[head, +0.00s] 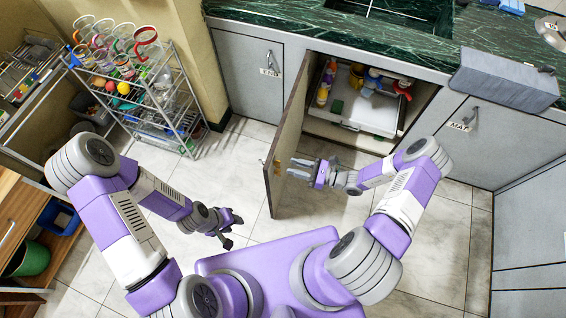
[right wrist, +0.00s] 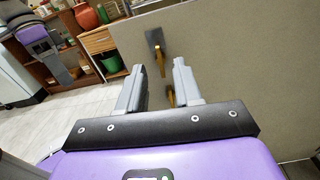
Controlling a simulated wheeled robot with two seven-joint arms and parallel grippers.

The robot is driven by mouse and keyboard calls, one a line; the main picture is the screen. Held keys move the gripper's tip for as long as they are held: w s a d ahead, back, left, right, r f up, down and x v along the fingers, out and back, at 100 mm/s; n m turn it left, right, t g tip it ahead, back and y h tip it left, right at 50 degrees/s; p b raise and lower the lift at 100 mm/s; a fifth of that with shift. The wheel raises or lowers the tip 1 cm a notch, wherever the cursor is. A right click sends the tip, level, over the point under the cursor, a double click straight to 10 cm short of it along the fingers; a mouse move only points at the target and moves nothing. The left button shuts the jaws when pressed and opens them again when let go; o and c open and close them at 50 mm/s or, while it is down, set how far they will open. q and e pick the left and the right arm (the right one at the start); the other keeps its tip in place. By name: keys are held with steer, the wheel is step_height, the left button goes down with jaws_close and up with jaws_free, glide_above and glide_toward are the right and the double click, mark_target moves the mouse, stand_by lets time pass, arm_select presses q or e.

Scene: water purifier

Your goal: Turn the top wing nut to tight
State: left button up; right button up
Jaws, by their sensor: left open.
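The open cabinet door (head: 287,140) carries a small brass wing nut, which in the right wrist view is the upper wing nut (right wrist: 160,62) beside a dark grey plate. A second brass piece (right wrist: 170,95) shows lower, partly hidden by the right finger. In the head view only a tiny orange-brown spot (head: 276,166) shows on the door. My right gripper (head: 292,168) faces the door with its fingers apart; in the right wrist view its gap (right wrist: 159,66) lines up with the upper nut and looks empty. Contact cannot be told. My left gripper (head: 234,229) is open and empty over the floor.
The open cabinet holds a white tray (head: 375,118) with bottles and cups. A wire rack (head: 160,105) with cups stands at left. A wooden shelf (head: 45,215) is at far left. The tiled floor left of the door is clear.

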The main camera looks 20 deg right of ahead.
mark_target(278, 164)
steer(key=x, duration=0.5)
steer(key=shift+b, duration=0.3)
steer(key=shift+s, duration=0.1)
jaws_close()
